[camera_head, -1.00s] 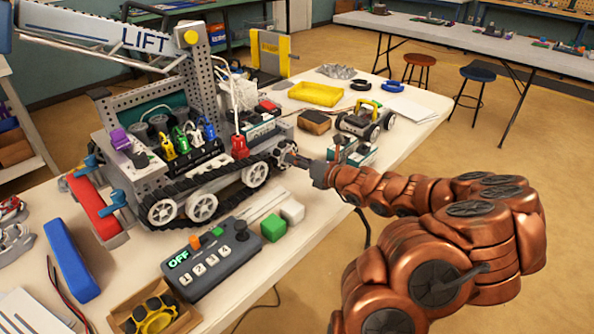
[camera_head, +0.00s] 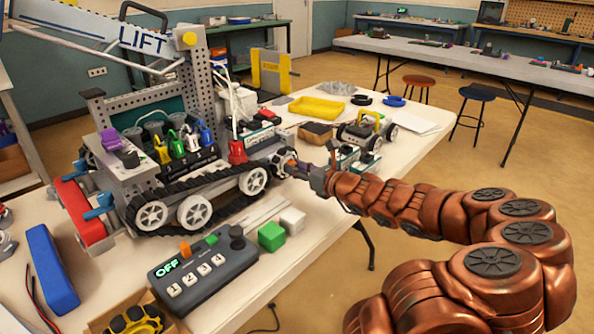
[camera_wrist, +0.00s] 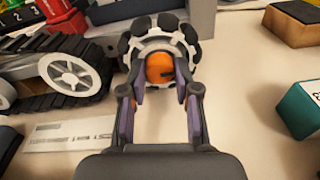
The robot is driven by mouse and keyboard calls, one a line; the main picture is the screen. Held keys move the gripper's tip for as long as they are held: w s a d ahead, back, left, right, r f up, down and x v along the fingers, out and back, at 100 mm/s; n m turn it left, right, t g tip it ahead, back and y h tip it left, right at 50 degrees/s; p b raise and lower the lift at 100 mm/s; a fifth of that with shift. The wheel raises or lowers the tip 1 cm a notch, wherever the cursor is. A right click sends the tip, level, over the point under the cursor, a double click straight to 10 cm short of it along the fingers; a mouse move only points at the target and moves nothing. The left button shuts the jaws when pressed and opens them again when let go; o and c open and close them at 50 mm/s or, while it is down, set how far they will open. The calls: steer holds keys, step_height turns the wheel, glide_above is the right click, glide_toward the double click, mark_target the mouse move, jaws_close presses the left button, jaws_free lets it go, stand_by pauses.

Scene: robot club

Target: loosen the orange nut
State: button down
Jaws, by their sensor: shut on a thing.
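The orange nut (camera_wrist: 160,68) sits at the hub of a white-and-black roller wheel (camera_wrist: 161,37) at the end of the tracked robot (camera_head: 200,165). In the wrist view my gripper (camera_wrist: 160,80) is shut on the nut, with one finger on each side of it. In the head view my gripper (camera_head: 297,169) reaches from the right to the same wheel (camera_head: 282,161), and the nut is hidden there. The wheel is upright, just past the track's right end.
A small wheeled rover (camera_head: 366,130) and a yellow tray (camera_head: 316,109) stand behind. A teal box (camera_wrist: 305,107) is right of my fingers.

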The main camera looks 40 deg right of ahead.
steer(key=c, duration=0.8)
jaws_free()
steer(key=shift+s, duration=0.1)
steer(key=shift+v, duration=5.9)
steer(key=shift+f, duration=0.1)
